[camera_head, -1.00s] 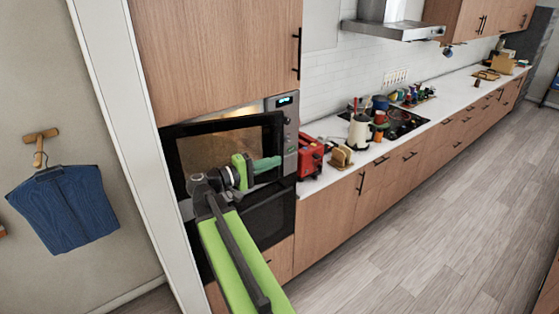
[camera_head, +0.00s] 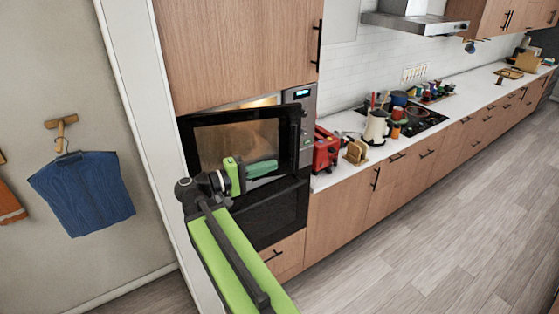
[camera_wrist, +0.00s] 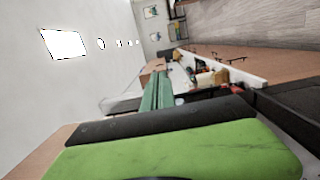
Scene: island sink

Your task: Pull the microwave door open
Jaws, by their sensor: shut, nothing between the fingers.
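The microwave (camera_head: 306,125) is built into a tall wood cabinet, with a lit display at its upper right. Its dark-glass door (camera_head: 215,140) stands ajar, and warm light shows in the gap along its top. The door's right edge stands out from the control strip. My gripper (camera_head: 270,168), with green fingers, is shut and empty in front of the door's lower right part, pointing right. Whether it touches the door I cannot tell. The shut fingers also show in the wrist view (camera_wrist: 158,90). The arm hides the lower left of the door.
A black oven front (camera_head: 280,212) sits below the microwave. A red toaster (camera_head: 325,150) and a cream kettle (camera_head: 376,127) stand on the counter to the right. A blue garment (camera_head: 82,190) hangs on the left wall. The wood floor at right is clear.

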